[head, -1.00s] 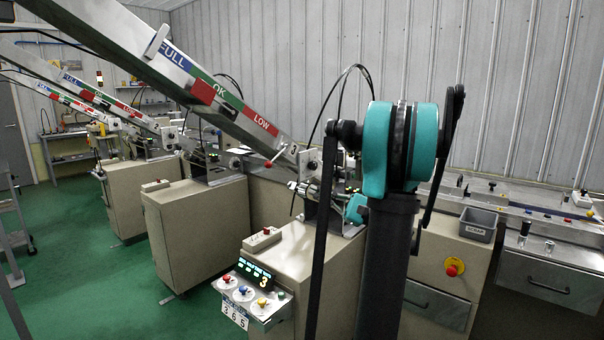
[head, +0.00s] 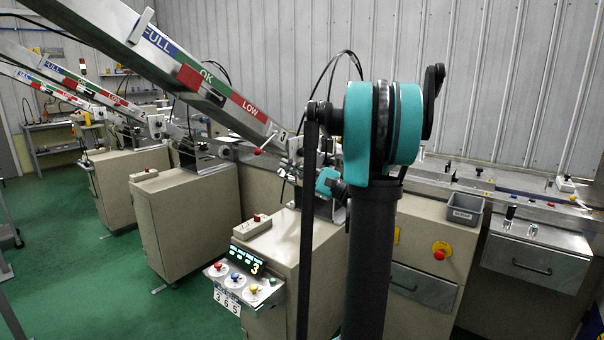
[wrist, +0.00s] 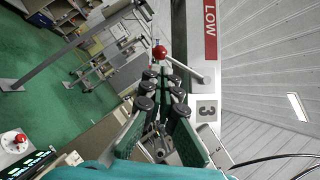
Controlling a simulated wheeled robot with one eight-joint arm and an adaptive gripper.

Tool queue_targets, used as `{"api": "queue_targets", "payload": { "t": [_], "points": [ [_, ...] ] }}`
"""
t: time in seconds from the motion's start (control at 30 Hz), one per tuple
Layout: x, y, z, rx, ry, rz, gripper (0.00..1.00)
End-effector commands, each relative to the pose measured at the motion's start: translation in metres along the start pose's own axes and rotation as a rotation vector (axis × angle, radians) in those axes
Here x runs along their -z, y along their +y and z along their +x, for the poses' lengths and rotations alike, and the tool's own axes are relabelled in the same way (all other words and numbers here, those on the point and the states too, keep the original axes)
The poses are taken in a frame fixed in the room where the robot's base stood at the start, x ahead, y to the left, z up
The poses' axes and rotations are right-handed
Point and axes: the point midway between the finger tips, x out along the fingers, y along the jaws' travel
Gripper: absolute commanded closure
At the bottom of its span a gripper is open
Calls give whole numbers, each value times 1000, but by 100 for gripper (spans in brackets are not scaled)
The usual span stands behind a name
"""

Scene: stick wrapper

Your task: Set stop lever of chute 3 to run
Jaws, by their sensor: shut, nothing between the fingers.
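The stop lever of chute 3 is a metal rod with a red ball knob (head: 258,151) at the low end of the chute. A gap or contact between fingertips and knob cannot be told. In the head view my gripper is small and partly hidden behind my teal arm joint. The chute 3 (head: 215,85) slopes down to the right.
Two similar chutes (head: 85,80) are at left. A grey bin (head: 465,208) sits on the bench at right. Green floor is clear at left.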

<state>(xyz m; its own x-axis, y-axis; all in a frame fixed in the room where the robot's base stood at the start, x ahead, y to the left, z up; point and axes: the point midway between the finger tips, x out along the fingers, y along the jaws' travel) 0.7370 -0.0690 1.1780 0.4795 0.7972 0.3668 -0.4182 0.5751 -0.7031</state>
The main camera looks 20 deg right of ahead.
Motion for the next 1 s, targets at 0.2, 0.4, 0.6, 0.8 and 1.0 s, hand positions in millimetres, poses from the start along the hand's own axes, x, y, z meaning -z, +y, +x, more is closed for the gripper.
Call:
{"api": "queue_targets", "payload": {
  "t": [0.2, 0.4, 0.6, 0.8, 1.0],
  "points": [
    [-1, 1, 39, -2, -2, 1, 100],
    [0, 0, 57, -1, -1, 0, 100],
    [0, 0, 61, 0, 0, -1, 100],
    [0, 0, 61, 0, 0, -1, 100],
    [-2, 0, 62, 9, 0, 15, 100]
  ]
}}
